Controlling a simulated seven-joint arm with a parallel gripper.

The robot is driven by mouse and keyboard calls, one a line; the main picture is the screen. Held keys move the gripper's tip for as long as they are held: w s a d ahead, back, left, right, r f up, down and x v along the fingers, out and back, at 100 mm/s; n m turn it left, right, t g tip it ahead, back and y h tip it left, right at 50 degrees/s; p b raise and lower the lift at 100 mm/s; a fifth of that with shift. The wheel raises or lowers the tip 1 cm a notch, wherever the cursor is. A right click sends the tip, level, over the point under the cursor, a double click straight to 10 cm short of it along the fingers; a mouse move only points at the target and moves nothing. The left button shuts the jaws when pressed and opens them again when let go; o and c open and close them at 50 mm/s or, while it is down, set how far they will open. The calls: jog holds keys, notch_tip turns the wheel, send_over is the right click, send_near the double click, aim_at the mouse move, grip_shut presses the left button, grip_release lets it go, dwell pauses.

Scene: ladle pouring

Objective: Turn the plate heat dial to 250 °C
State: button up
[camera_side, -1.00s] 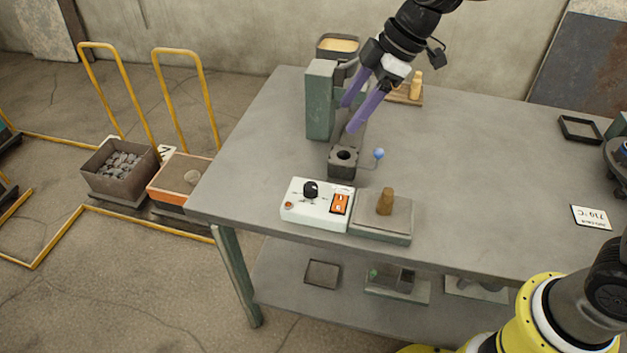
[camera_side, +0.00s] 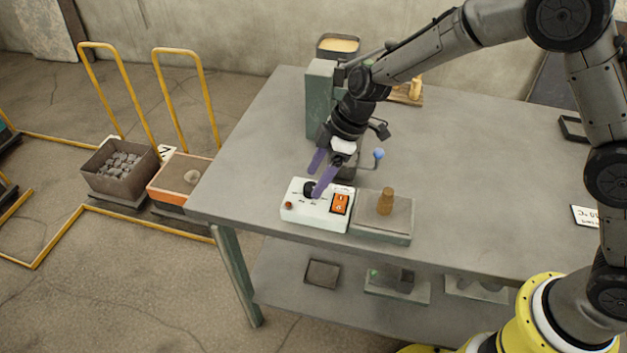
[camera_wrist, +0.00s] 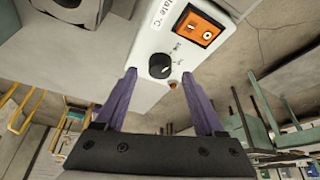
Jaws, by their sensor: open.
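The plate heat dial (camera_side: 309,189) is a black round knob on the top of a white control box (camera_side: 297,213). In the wrist view the dial (camera_wrist: 160,66) shows with a pale pointer line and small scale marks that I cannot read. An orange rocker switch (camera_side: 340,204) and a small red lamp (camera_side: 289,205) are on the same box. My gripper (camera_side: 320,177) is open, with its purple fingers just above the dial, one to each side of it in the picture. In the wrist view the dial lies ahead of the fingertips, between them, and I see no contact.
A flat plate with a brown wooden knob (camera_side: 385,203) stands right of the box. Behind my gripper are a green upright block (camera_side: 319,95) and a blue ball-ended lever (camera_side: 379,154). A temperature card (camera_side: 586,216) lies at the right. The table's middle is clear.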

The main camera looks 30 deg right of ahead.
jog(key=shift+x, duration=1.1)
grip_shut()
